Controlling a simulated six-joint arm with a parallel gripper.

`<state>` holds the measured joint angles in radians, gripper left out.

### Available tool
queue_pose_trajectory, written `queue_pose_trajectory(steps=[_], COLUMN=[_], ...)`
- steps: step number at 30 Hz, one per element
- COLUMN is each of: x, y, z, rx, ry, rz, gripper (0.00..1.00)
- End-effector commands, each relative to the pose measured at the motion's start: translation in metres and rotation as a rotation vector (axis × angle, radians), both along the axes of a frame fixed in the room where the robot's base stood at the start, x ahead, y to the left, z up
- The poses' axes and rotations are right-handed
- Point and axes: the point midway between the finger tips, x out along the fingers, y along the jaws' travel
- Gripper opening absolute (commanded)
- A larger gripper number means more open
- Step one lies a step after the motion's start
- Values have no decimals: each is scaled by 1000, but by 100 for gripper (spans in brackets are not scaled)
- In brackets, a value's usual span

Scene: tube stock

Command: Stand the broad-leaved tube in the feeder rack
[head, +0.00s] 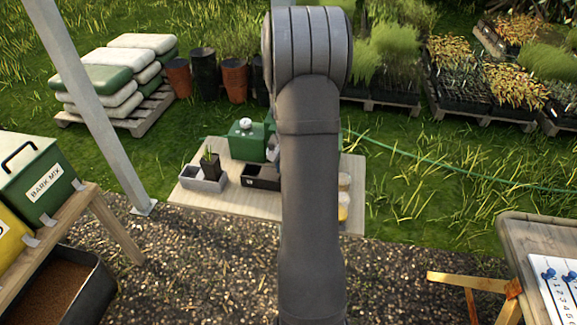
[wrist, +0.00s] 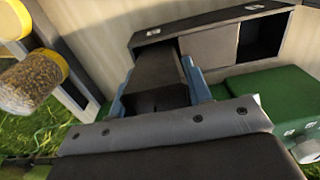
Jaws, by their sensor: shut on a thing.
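In the wrist view, my gripper (wrist: 160,92) has its blue fingers closed on a dark, tapered tube (wrist: 153,67). No leaves of this tube show, so I cannot tell its plant. The tube's far end lies against or just before a dark rack (wrist: 196,24) with compartments; I cannot tell whether it is inside one. In the head view, my arm hides the gripper and the held tube. A dark rack (head: 262,184) shows there left of my arm.
A green machine (head: 246,142) stands behind the rack on the pale board (head: 187,200); green casing (wrist: 260,88) also shows in the wrist view. Jars (head: 343,205) stand at the board's right, and one jar (wrist: 30,83) is at the wrist view's left. A grey post (head: 100,110) rises at left.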

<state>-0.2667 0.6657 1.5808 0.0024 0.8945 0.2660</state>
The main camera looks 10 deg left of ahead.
Motion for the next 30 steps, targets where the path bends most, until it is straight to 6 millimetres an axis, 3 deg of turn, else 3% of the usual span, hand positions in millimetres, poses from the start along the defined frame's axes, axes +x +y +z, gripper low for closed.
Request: queue_pose_trajectory(steps=[7,8,11,12,23,30], x=[0,0,0,0,0,1], y=[0,0,0,0,0,0], z=[-3,-3,-3,-3,3,49], rx=[0,0,0,0,0,1], ry=[0,0,0,0,-2,-5], rz=[0,0,0,0,0,0], gripper=[18,49,68,70,70,70])
